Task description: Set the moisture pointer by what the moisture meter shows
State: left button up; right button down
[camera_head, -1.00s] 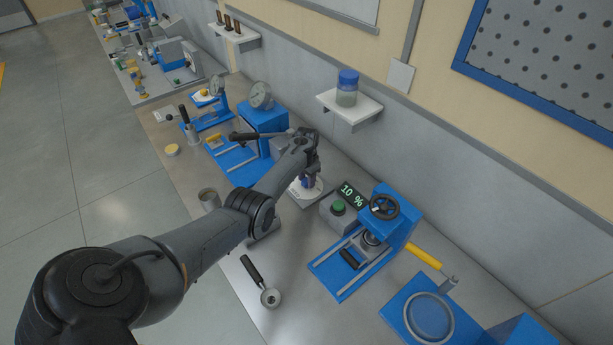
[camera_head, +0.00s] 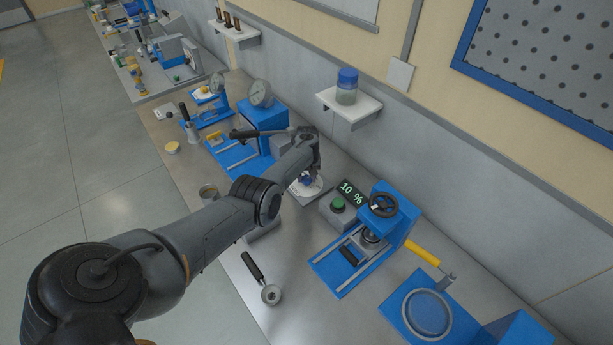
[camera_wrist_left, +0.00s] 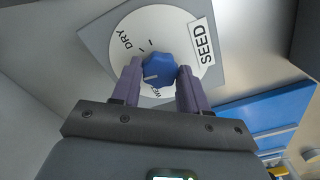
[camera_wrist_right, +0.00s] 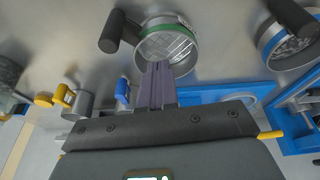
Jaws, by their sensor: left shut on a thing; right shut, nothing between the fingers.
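The moisture meter's display (camera_head: 351,192) reads 10 % in green, beside a green button (camera_head: 338,204). The moisture dial (camera_head: 318,188) is a white disc on a grey plate. In the left wrist view the dial (camera_wrist_left: 110,60) carries DRY at left, SEED on a label at right and a third word partly hidden near the fingers. Its blue pointer knob (camera_wrist_left: 160,68) has a white mark towards the lower left. My left gripper (camera_wrist_left: 158,78) is shut on the knob. My right gripper (camera_wrist_right: 157,68) is shut and empty by a green-rimmed sieve (camera_wrist_right: 168,42).
A blue press with a black handwheel (camera_head: 383,205) stands right of the meter. A black-handled scoop (camera_head: 262,280) lies on the front of the bench. A shelf with a blue-lidded jar (camera_head: 347,87) is on the wall above the dial. Other blue devices (camera_head: 235,155) stand left.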

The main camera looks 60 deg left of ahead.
pick_arm(q)
jog(key=shift+n, duration=0.6)
jog(key=o, duration=1.1)
jog(key=shift+c, duration=0.2)
